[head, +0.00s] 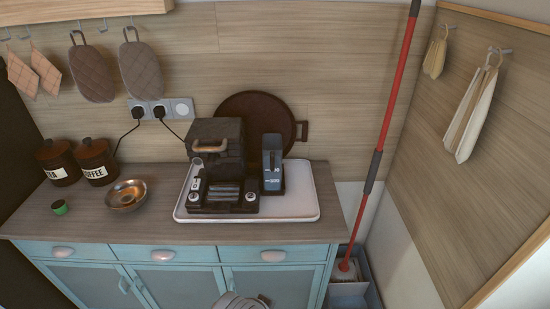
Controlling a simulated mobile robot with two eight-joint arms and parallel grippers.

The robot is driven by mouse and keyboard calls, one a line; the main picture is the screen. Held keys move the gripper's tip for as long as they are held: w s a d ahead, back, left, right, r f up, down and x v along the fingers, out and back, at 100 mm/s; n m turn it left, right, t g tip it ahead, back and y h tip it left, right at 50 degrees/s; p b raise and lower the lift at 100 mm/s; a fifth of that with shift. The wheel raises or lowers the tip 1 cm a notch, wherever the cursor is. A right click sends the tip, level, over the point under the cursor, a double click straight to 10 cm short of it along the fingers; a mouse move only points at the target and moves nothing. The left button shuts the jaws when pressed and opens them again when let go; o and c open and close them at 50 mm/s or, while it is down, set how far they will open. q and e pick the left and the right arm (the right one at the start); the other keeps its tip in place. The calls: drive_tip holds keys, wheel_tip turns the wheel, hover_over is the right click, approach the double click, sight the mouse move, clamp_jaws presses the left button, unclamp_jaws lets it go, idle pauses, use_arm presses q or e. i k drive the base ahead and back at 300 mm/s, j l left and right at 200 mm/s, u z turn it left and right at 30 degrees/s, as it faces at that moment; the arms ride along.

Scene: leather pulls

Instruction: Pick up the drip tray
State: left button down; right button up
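A dark coffee machine (217,150) stands on a white tray (300,205) on the counter. A dark slotted piece (224,190) sits low at the machine's front, between two light round knobs. It looks like the drip tray, though the picture is too small to be certain. A blue-grey box-like container (272,163) stands on the tray, just right of the machine. Neither of my grippers can be made out. A pale grey shape at the bottom edge is cut off, and I cannot tell what it is.
A copper bowl (126,193), a small green cup (60,207) and two lidded canisters (96,162) stand on the counter (105,225) to the left. A round brown pan (254,105) leans behind the machine. A red pole (396,90) rises at the right.

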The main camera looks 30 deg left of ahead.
sight(219, 195)
drive_tip(key=u, duration=1.55)
